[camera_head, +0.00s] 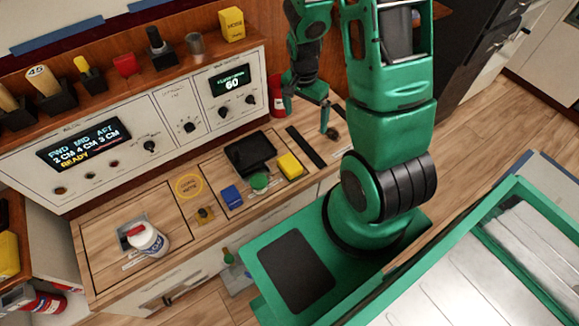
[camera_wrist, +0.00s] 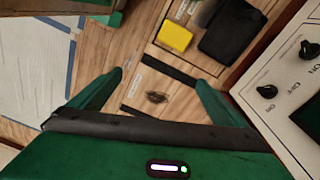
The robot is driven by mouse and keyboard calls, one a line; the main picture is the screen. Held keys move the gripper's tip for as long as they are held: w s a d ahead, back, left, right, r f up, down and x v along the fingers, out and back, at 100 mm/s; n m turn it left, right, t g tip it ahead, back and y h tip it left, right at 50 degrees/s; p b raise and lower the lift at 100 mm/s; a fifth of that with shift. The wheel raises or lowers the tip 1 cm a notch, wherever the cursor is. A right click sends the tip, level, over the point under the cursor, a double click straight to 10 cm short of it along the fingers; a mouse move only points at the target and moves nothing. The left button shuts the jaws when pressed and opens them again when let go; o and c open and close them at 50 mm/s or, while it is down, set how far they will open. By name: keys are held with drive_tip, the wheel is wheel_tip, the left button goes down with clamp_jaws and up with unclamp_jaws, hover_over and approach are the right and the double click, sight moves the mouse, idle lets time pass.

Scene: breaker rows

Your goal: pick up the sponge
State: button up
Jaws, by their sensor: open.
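A yellow block (camera_head: 291,166), which looks like the sponge, lies on the wooden counter beside a black tray (camera_head: 249,152). In the wrist view the yellow block (camera_wrist: 174,38) is near the top, ahead of the fingertips and left of the black tray (camera_wrist: 232,32). My gripper (camera_head: 308,112) is above the right end of the counter, behind and to the right of the block, apart from it. Its two green fingers are spread in the wrist view (camera_wrist: 158,82), with nothing held between them.
A small dark object (camera_wrist: 157,97) shows on the wood between my fingers. A blue block (camera_head: 231,196), a green round item (camera_head: 259,181) and a white-and-blue container (camera_head: 148,240) are on the counter. The control panel (camera_head: 170,125) rises behind. Dark strips (camera_head: 306,146) mark the counter.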

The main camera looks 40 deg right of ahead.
sight(290, 163)
drive_tip(key=a+f+m, duration=0.1)
drive_tip(key=f, duration=0.3)
drive_tip(key=a+f+m, duration=0.1)
drive_tip(key=a+f, duration=0.1)
drive_tip(key=f, duration=0.3)
drive_tip(key=w+a+f+m, duration=0.1)
drive_tip(key=f, duration=0.4)
drive_tip(key=shift+w+a+f+m+y, duration=0.1)
drive_tip(key=shift+a+f+m+y, duration=0.2)
drive_tip(key=shift+a+y, duration=0.1)
drive_tip(key=shift+w+f, duration=0.15)
drive_tip(key=shift+f, duration=5.1)
drive_tip(key=c, duration=1.1)
